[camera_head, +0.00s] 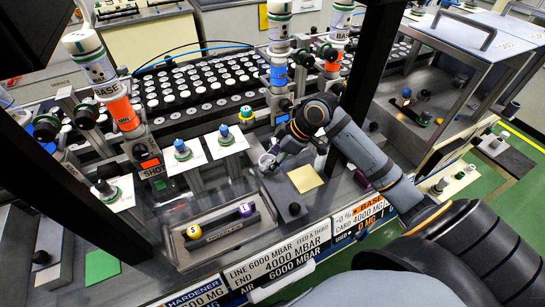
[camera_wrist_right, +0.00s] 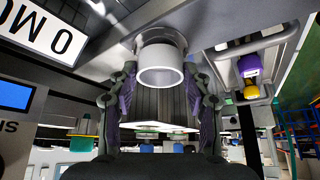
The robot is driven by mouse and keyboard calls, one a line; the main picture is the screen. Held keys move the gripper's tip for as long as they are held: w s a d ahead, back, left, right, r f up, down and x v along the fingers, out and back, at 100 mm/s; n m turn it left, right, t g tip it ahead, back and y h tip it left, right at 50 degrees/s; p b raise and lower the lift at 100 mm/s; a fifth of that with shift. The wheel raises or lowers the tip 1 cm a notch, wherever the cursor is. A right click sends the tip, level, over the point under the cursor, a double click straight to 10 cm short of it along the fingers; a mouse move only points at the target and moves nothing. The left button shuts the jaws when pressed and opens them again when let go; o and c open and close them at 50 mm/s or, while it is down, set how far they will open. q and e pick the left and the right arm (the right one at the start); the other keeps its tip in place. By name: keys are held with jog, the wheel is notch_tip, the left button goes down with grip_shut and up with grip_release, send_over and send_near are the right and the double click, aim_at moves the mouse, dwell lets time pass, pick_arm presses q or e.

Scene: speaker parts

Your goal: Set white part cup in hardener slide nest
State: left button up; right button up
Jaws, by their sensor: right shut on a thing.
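The white part cup (camera_wrist_right: 160,66) shows in the right wrist view between the two fingers of my right gripper (camera_wrist_right: 160,82), which is shut on it. Its round open end faces the camera, and its far end meets a grey metal ring (camera_wrist_right: 160,38). I cannot tell whether it is seated in that ring. In the head view my right gripper (camera_head: 272,158) is low over the left end of a dark grey slide block (camera_head: 280,190), with the white cup (camera_head: 265,161) at its fingertips. I cannot tell for certain which fixture is the hardener slide nest. My left gripper is not in view.
A holder (camera_head: 222,232) with yellow and purple round pieces stands left of the slide block. A beige square pad (camera_head: 305,179) lies right of my fingers. Tall dispensing columns (camera_head: 279,70) and a rack of white cups (camera_head: 205,82) stand behind. A dark post (camera_head: 365,70) rises nearby.

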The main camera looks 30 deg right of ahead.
jog(key=shift+f, duration=0.7)
jog(key=o, duration=1.4)
jog(key=shift+s+d+r, duration=0.1)
jog(key=shift+d+r, duration=0.05)
jog(key=shift+r, duration=0.1)
jog(key=v, duration=0.7)
